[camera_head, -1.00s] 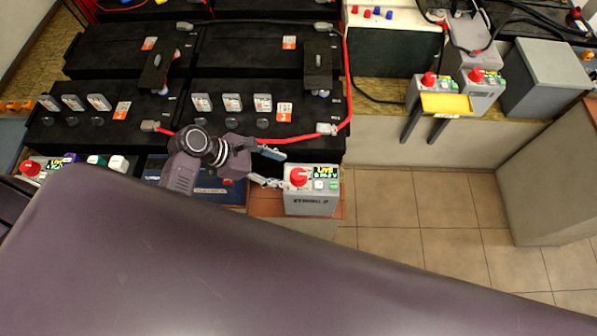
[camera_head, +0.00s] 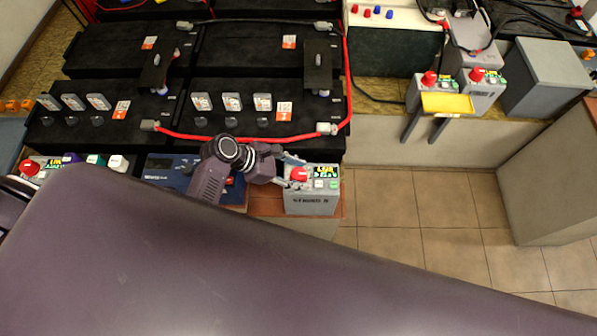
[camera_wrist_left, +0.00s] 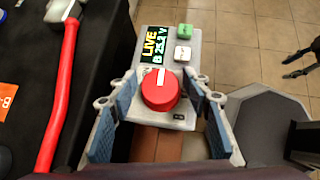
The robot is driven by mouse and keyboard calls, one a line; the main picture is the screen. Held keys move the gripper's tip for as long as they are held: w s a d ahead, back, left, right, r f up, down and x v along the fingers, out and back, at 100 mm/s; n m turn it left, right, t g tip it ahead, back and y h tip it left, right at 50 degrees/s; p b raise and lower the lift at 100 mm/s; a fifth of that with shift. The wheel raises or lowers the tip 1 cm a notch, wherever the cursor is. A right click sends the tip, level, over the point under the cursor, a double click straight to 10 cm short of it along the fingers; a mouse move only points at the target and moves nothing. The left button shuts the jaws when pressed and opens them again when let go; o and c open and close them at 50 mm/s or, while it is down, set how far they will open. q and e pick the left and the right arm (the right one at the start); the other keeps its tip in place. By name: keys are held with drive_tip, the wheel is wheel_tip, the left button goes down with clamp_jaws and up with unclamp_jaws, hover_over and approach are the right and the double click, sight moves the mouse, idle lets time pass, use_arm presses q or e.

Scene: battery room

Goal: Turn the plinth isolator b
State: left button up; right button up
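The plinth isolator b is a grey box (camera_head: 312,200) low in front of the black battery rack, with a red round knob (camera_head: 299,174) on top. In the left wrist view the red knob (camera_wrist_left: 160,91) has a white mark pointing toward a lit display (camera_wrist_left: 154,46) reading LIVE, B and about 25 V. A green and a white button sit beside the display. My left gripper (camera_head: 290,170) is open at the knob. Its blue-padded fingers (camera_wrist_left: 162,110) stand on either side of the knob, with gaps visible. My right gripper is not identifiable in either view.
A red cable (camera_wrist_left: 58,90) runs along the battery edge beside the gripper. Two similar red-knob boxes (camera_head: 482,92) stand by a yellow plate (camera_head: 446,104) at upper right. Another red knob (camera_head: 29,168) is at far left. Tiled floor (camera_head: 450,220) lies open to the right.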

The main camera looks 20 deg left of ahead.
use_arm(q)
drive_tip(key=c, duration=0.9)
drive_tip(key=shift+o, duration=0.2)
